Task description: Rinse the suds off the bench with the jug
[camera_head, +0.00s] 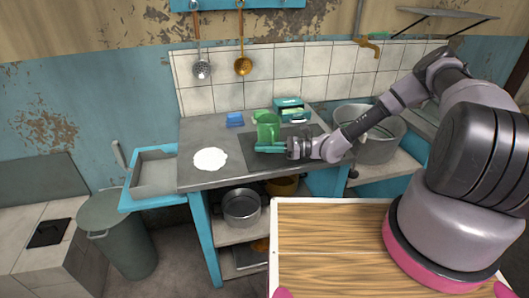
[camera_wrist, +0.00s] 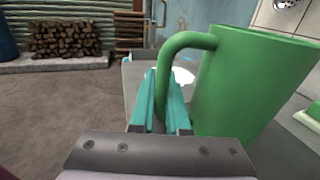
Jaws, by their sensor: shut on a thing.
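The green jug (camera_head: 268,127) stands upright on the right part of the grey bench (camera_head: 200,131), over a darker patch. My gripper (camera_head: 262,150) is at the jug's near side. In the wrist view my gripper (camera_wrist: 164,95) has its teal fingers around the handle of the green jug (camera_wrist: 255,80), shut on it. The white suds (camera_head: 210,159) lie as a round patch on the bench's left part, to the left of the jug. Part of the suds (camera_wrist: 183,75) also shows behind the fingers in the wrist view.
A blue sponge (camera_head: 235,119) and a teal-and-green box (camera_head: 290,108) sit at the bench's back. A large metal pot (camera_head: 376,140) stands to the right. The bench between jug and suds is clear.

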